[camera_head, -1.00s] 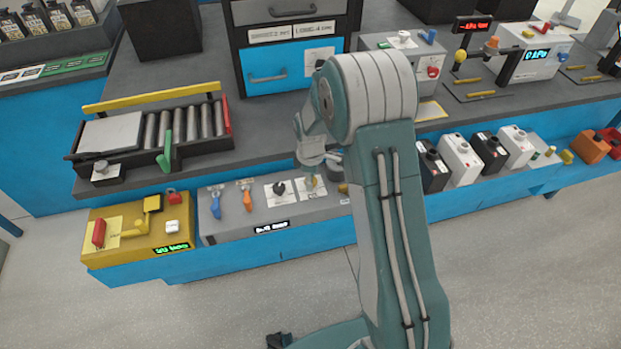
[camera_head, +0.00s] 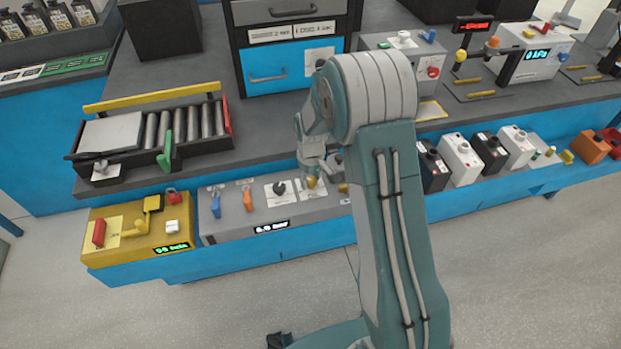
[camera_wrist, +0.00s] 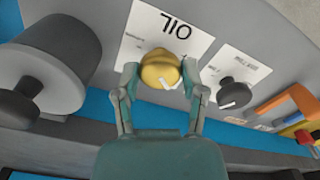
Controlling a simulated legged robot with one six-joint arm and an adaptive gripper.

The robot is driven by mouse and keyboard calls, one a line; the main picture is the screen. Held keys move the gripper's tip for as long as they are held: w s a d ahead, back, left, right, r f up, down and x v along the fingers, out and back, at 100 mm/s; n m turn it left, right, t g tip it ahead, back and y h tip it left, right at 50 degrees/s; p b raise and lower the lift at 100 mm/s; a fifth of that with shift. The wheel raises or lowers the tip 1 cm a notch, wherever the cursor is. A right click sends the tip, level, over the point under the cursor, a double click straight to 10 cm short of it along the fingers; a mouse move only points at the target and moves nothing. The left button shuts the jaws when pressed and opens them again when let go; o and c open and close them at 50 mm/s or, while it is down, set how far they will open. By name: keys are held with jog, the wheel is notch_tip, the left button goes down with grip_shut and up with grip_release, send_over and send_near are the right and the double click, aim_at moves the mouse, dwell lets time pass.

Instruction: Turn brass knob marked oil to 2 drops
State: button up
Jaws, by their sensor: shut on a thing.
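The brass knob (camera_wrist: 160,68) is on a white label plate (camera_wrist: 196,42) that reads OIL, upside down in the wrist view. The knob has a pale pointer mark near its lower right edge. My gripper (camera_wrist: 162,84) has one finger on each side of the knob and is shut on it. In the head view, the brass knob (camera_head: 311,182) shows below my gripper (camera_head: 318,172) on the grey panel. The small print of the dial marks is too small to read.
A black knob (camera_wrist: 234,92) on its own white plate sits beside the OIL plate. Orange and blue levers (camera_wrist: 287,105) stand farther along the panel. A large grey cylindrical part (camera_wrist: 60,62) is close on the other side. A yellow box (camera_head: 135,240) stands left of the panel.

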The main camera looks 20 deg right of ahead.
jog(key=m, duration=0.4)
jog(key=shift+f+m, duration=0.1)
jog(key=shift+m, duration=0.2)
jog(key=m, duration=0.3)
jog(key=shift+m, duration=0.3)
jog(key=m, duration=0.3)
jog(key=shift+m, duration=2.2)
jog(key=o, duration=1.2)
jog(key=shift+c, duration=0.2)
